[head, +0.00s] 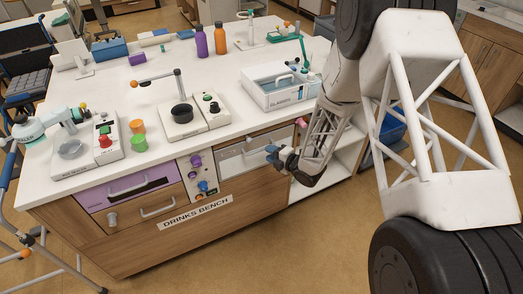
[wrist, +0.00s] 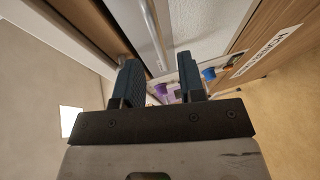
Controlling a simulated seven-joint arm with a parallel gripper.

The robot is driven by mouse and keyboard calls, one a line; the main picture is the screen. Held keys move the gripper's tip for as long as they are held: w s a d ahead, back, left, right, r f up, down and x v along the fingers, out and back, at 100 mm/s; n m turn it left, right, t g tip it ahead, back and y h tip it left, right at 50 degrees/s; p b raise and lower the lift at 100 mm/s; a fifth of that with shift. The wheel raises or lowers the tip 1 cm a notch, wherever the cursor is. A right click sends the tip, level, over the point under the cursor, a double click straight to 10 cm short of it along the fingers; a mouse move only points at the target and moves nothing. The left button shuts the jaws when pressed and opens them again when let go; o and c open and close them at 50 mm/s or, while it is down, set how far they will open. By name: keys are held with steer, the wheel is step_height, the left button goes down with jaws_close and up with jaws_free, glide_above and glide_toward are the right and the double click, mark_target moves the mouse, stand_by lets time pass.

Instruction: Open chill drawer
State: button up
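No label in view reads "chill". One drawer, with a pale grey-white front (head: 240,158), sits in the right part of the drinks bench; its bar handle also shows in the wrist view (wrist: 154,30). Another drawer, with a purple front (head: 135,190) and a grey bar handle, sits at the left. My gripper (head: 272,154) is in front of the bench, near the right end of the pale drawer. In the wrist view its blue fingers (wrist: 159,82) are apart with nothing held between them. Both drawers look shut. My gripper hides part of the pale front.
A wooden drawer (head: 145,211) is under the purple one. A panel with purple and blue knobs (head: 199,178) stands between the drawers. An open shelf (head: 325,165) lies right of my gripper. Devices and cups stand on the benchtop (head: 235,80). The floor in front is clear.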

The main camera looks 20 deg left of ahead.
mark_target(261, 150)
steer(key=shift+x, duration=2.5)
steer(key=shift+c, duration=0.5)
jaws_close()
